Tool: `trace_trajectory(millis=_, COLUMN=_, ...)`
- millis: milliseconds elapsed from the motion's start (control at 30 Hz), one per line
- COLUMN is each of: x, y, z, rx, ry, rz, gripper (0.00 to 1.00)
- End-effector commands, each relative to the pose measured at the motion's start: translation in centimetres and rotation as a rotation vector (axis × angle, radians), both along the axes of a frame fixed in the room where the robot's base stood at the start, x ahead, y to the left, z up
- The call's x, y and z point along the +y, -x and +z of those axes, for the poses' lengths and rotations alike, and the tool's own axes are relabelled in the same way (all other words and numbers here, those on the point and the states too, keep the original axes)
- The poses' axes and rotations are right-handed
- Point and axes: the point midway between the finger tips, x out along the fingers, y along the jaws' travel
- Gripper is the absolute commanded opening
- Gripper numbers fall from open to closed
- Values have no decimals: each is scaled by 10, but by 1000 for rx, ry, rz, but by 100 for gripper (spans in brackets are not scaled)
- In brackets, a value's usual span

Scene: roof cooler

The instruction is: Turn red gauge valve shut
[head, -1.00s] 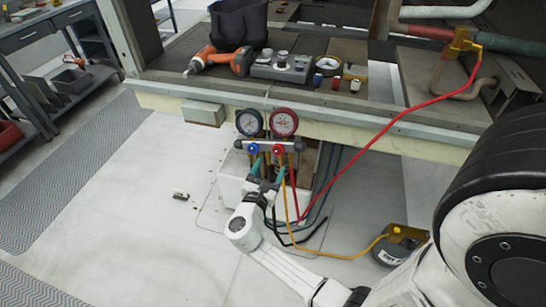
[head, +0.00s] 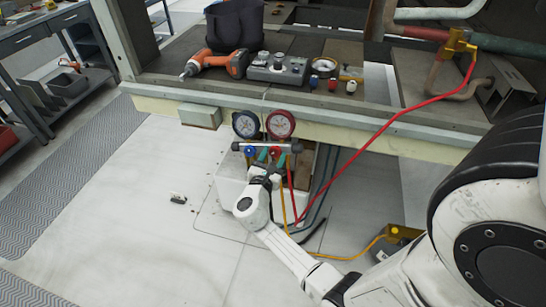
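The gauge manifold hangs at the front edge of the bench in the head view, with a blue-rimmed gauge (head: 246,124) on the left and a red-rimmed gauge (head: 281,123) on the right. Under the red gauge is the small red valve knob (head: 274,151). The blue valve knob (head: 250,151) is to its left. My gripper (head: 273,157) reaches up from below, its teal fingertips at the red knob, one on its left and the other partly hidden. Whether they touch the knob is too small to tell.
A red hose (head: 376,139) arcs from the manifold to the brass fitting at the upper right. Yellow and dark hoses hang by my wrist. A drill (head: 217,62) and a control box (head: 276,68) lie on the bench. The floor at left is mostly clear.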

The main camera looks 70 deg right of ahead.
Motion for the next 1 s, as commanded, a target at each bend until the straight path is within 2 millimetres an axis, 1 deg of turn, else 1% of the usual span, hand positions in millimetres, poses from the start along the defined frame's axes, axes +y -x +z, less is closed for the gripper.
trace_trajectory(millis=33, x=0, y=0, z=0, rx=0, ry=0, rz=0, gripper=46)
trace_trajectory(millis=300, x=0, y=0, z=0, rx=0, ry=0, rz=0, gripper=20)
trace_trajectory(millis=367, x=0, y=0, z=0, rx=0, ry=0, rz=1, gripper=15)
trace_trajectory(millis=400, x=0, y=0, z=0, rx=0, ry=0, rz=1, gripper=13)
trace_trajectory(millis=567, x=1, y=-1, z=-1, rx=-10, ry=0, rz=-2, gripper=13)
trace_trajectory(millis=733, x=1, y=-1, z=-3, rx=-56, ry=0, rz=-19, gripper=13)
trace_trajectory(millis=867, x=1, y=-2, z=-4, rx=-126, ry=0, rz=-41, gripper=13)
trace_trajectory(millis=1000, x=1, y=-4, z=-5, rx=-232, ry=-1, rz=-79, gripper=13)
